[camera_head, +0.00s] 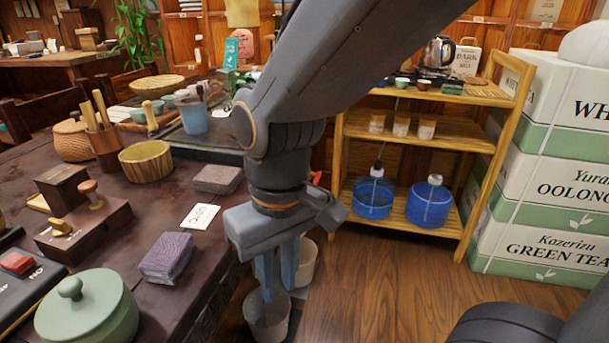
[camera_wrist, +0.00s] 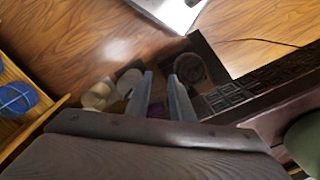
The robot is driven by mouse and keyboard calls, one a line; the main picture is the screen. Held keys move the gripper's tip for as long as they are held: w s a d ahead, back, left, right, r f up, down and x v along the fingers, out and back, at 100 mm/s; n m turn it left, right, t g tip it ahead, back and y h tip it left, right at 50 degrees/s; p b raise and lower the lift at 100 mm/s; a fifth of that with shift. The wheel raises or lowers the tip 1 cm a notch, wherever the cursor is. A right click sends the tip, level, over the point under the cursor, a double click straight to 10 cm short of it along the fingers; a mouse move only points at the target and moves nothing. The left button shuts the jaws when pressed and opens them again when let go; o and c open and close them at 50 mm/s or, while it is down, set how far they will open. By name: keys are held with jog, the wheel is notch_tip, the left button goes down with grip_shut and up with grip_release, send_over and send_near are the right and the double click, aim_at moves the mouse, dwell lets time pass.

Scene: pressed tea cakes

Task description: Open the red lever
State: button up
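A small red block-shaped piece (camera_head: 17,263), possibly the red lever, sits on a black device (camera_head: 30,283) at the left edge of the table. Another small red bit (camera_head: 316,177) shows behind my arm, mostly hidden, so I cannot tell what it is. My gripper (camera_head: 279,285) points down beyond the table's right edge, in front of the bins, well to the right of the black device. Its two fingers stand apart with nothing held between them. They also show apart in the wrist view (camera_wrist: 160,80), where I see no red lever.
A purple tea cake (camera_head: 166,257), a green lidded pot (camera_head: 88,308) and a wooden stand (camera_head: 83,228) are on the dark table. Pale bins (camera_head: 266,318) stand on the floor below my gripper. A wooden shelf (camera_head: 451,140) and stacked boxes stand right. Floor is clear at front centre.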

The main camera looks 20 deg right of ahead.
jog(key=c, duration=0.4)
jog(key=shift+w+d+m+g+p, duration=0.1)
jog(key=shift+d+m+g+p, duration=0.05)
jog(key=shift+m+g+p, duration=0.3)
grip_shut()
jog(key=w+d+f+m+t+y+p, duration=0.1)
jog(key=w+d+m+t+y+p, duration=0.3)
jog(key=w+d+m, duration=0.4)
jog(key=w+d+f+m+t+y+p, duration=0.1)
jog(key=w+d+m+t+y+p, duration=0.3)
jog(key=d+m, duration=1)
jog(key=w+m+y+p, duration=0.3)
jog(key=w+m+p, duration=0.1)
jog(key=m+p, duration=0.1)
jog(key=shift+w+d+f+m+y, duration=0.2)
jog(key=shift+w+d+m+y, duration=0.1)
jog(key=shift+d+m, duration=0.1)
